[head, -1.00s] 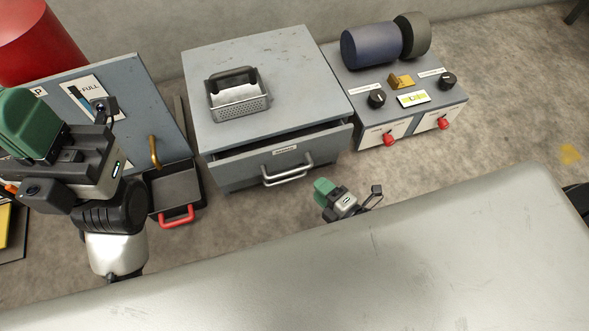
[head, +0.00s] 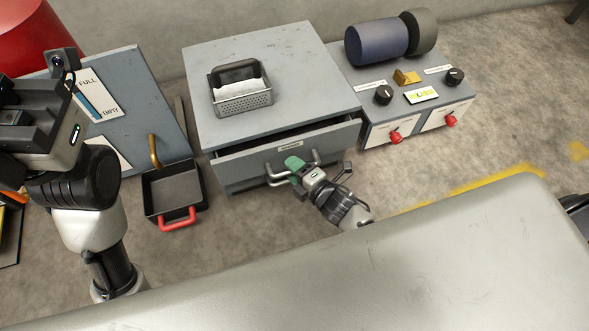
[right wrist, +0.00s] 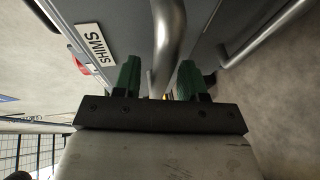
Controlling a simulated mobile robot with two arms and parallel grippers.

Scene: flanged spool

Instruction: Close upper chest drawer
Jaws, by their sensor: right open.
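The grey chest (head: 310,70) stands in the middle of the head view. Its upper drawer (head: 335,140) is partly open, with a dark gap above its front. The drawer has a metal bar handle (head: 275,180) and a small label. In the right wrist view the label (right wrist: 95,45) reads SHIMS. My right gripper (head: 293,164) is open at the handle. In the right wrist view its green fingers (right wrist: 158,80) lie either side of the handle bar (right wrist: 168,30); contact is unclear. My left gripper's body (head: 40,130) is at the left edge, its fingertips out of view.
A perforated metal basket (head: 240,92) sits on the chest. A black tray with a red handle (head: 178,220) lies left of it. A control box (head: 430,85) with knobs stands right. A pale rounded surface (head: 400,270) fills the foreground. Another metal bar (right wrist: 265,35) shows in the right wrist view.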

